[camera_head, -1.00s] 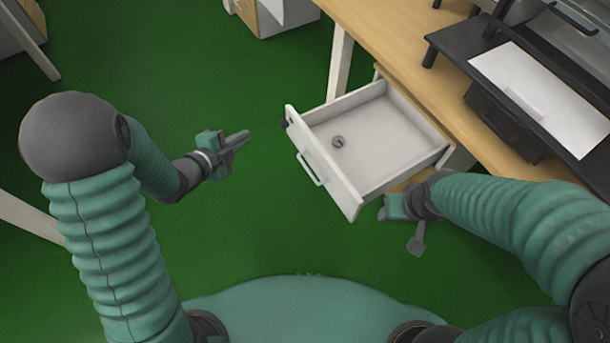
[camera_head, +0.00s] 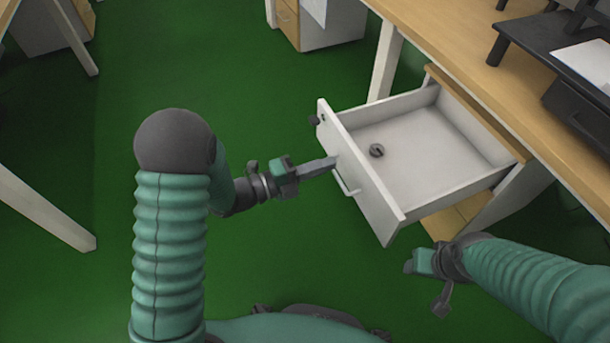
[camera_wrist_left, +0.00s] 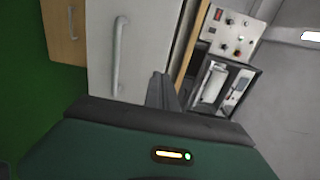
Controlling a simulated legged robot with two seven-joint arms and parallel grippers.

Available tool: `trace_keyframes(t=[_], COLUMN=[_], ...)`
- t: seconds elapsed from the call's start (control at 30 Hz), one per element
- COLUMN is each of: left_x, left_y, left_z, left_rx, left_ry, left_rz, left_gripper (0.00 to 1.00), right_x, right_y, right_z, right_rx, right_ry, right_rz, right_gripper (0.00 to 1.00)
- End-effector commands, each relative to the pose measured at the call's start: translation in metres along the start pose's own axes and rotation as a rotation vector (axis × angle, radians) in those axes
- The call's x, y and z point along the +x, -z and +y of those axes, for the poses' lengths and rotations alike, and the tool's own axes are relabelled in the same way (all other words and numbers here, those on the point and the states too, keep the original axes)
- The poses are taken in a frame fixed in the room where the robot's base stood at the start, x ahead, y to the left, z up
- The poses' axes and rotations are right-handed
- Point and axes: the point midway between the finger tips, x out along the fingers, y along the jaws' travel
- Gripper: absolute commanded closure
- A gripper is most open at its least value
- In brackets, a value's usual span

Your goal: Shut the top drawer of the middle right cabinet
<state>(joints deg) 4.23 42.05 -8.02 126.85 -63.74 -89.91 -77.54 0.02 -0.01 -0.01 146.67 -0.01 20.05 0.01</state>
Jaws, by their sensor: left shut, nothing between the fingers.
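The open white drawer (camera_head: 432,150) juts out from the cabinet under the wooden desk in the head view. A small dark round object (camera_head: 376,150) lies inside it. The drawer front has a bar handle (camera_head: 347,178), which also shows in the left wrist view (camera_wrist_left: 118,55). My left gripper (camera_head: 330,163) is shut and empty, its fingertips at the drawer front close to the handle; whether they touch cannot be told. My right gripper (camera_head: 410,264) is below and right of the drawer, apart from it; its finger opening is unclear.
The wooden desk (camera_head: 440,35) carries a black stand (camera_head: 530,50) at the upper right. Another cabinet (camera_head: 325,25) stands at the back. A control panel (camera_wrist_left: 230,35) shows in the left wrist view. Green floor (camera_head: 270,100) is clear left of the drawer.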

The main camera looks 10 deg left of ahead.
Motion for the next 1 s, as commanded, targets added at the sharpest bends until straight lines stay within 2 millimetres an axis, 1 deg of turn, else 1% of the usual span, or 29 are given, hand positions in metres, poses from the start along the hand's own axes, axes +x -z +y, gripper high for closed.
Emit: trace_keyframes(t=[0.03,0.1,0.2,0.3,0.4,0.77,0.87,1.0], left_x=[0.011,0.024,0.038,0.047,0.05,0.051,0.056,0.072], left_y=[0.001,0.001,0.001,0.001,0.0,0.0,0.001,0.001], left_z=[0.003,0.004,0.003,0.002,0.0,0.0,0.0,0.001], left_rx=[0.001,0.002,0.001,0.0,-0.001,-0.001,-0.001,0.0], left_ry=[0.002,0.001,0.0,0.0,0.0,-0.001,0.0,0.0], left_rz=[0.003,0.002,0.001,0.0,-0.001,-0.001,0.0,0.002], left_gripper=[1.0,1.0,1.0,1.0,1.0,1.0,1.0,1.0], right_x=[0.007,0.014,0.019,0.021,0.021,0.021,0.021,0.024], right_y=[-0.002,-0.003,-0.004,-0.005,-0.005,-0.005,-0.005,-0.006], right_z=[0.0,0.0,0.0,0.0,0.0,0.0,0.0,0.0], right_rx=[-0.001,-0.001,-0.001,-0.001,0.0,0.0,0.0,0.0], right_ry=[0.0,0.0,0.0,0.0,0.0,0.0,0.0,0.0], right_rz=[0.0,0.0,0.0,0.0,0.0,0.0,0.0,0.0], right_gripper=[0.45,0.45,0.45,0.45,0.45,0.45,0.45,0.45])
